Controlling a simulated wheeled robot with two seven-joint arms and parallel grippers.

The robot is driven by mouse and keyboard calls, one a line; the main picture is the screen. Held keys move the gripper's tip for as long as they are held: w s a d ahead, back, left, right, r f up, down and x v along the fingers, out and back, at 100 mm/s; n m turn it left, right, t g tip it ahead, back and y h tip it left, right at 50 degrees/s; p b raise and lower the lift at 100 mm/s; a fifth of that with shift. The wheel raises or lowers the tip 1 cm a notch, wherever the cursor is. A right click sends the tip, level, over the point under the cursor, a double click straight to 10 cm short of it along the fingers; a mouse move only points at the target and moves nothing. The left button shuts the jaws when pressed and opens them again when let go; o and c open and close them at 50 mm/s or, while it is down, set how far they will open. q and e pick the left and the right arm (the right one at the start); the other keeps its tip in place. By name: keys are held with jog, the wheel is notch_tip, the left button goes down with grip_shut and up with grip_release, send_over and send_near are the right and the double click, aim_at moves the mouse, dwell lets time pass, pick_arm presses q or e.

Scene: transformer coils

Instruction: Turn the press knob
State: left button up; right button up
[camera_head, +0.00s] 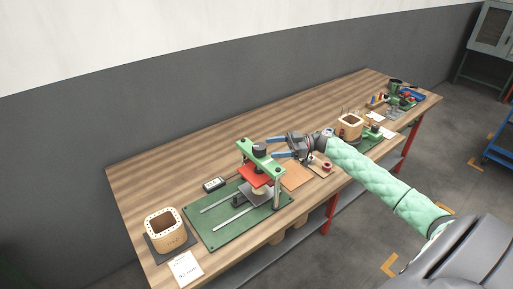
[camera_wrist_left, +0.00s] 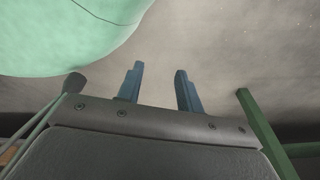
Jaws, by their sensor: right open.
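The press (camera_head: 253,158) stands on a green base plate (camera_head: 205,238), with a green crossbar over a red plate (camera_head: 252,176). A dark round knob (camera_head: 260,150) sits on top of the crossbar. My right gripper (camera_head: 270,147) reaches in from the right with its two blue fingers apart and pointing left at the knob. The fingertips look close to the knob; I cannot tell whether they touch it. My left gripper (camera_wrist_left: 157,88) shows only in the left wrist view, with its fingers apart and nothing between them.
A wooden coil form (camera_head: 165,232) stands at the table's near left, with a white label card (camera_head: 186,269) beside it. A small dark meter (camera_head: 213,184) lies left of the press. Another coil form (camera_head: 350,127) and tools stand farther right. The back left of the table (camera_head: 160,172) is clear.

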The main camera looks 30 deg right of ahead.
aim_at(261, 146)
jog(key=p+x, duration=0.1)
jog(key=x, duration=0.1)
jog(key=p+x, duration=0.1)
jog(key=x, duration=0.2)
jog(key=shift+w+a+r, duration=0.1)
jog(key=shift+a+r, duration=0.1)
jog(key=shift+r, duration=0.05)
jog(key=shift+w+a+f+p, duration=0.1)
jog(key=shift+a+f+p, duration=0.05)
jog(key=shift+p, duration=0.2)
pick_arm(q)
jog(key=s+a, duration=0.1)
jog(key=s, duration=0.6)
jog(key=shift+s+a+f+g, duration=0.25)
jog(key=shift+a+f+g, duration=0.05)
jog(key=shift+f, duration=0.1)
pick_arm(e)
jog(key=shift+a, duration=0.15)
jog(key=shift+c, duration=0.2)
jog(key=c, duration=0.9)
pick_arm(q)
jog(key=shift+w+d, duration=0.1)
jog(key=shift+d, duration=0.05)
pick_arm(e)
jog(key=shift+c, duration=0.2)
